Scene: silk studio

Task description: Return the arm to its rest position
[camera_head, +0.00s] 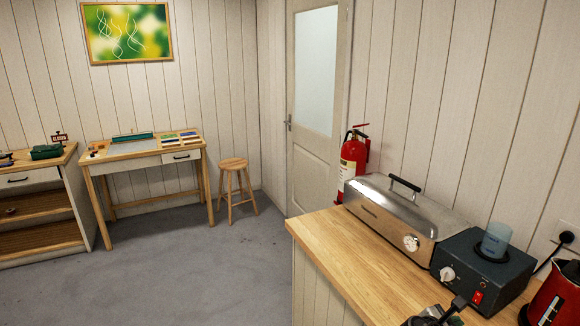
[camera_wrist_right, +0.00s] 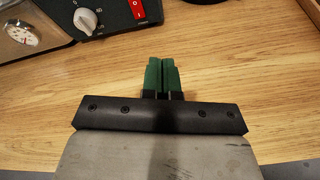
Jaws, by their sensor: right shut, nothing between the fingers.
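My right gripper (camera_wrist_right: 161,76) shows in the right wrist view with its two green fingers pressed together and nothing between them. It is over the wooden counter (camera_head: 350,255), with bare wood around the fingers. Part of what looks like my right arm's end shows at the bottom edge of the head view, over the counter's front; most of it is cut off. I cannot tell the gap between the fingertips and the wood. My left gripper is in neither view.
On the counter stand a metal steamer box (camera_head: 395,215), a dark control unit (camera_head: 480,270) with a blue translucent cup (camera_head: 495,240), and a red kettle (camera_head: 560,300). A fire extinguisher (camera_head: 352,160) is behind. The grey floor (camera_head: 190,265) at left is clear; a stool (camera_head: 233,170) stands farther back.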

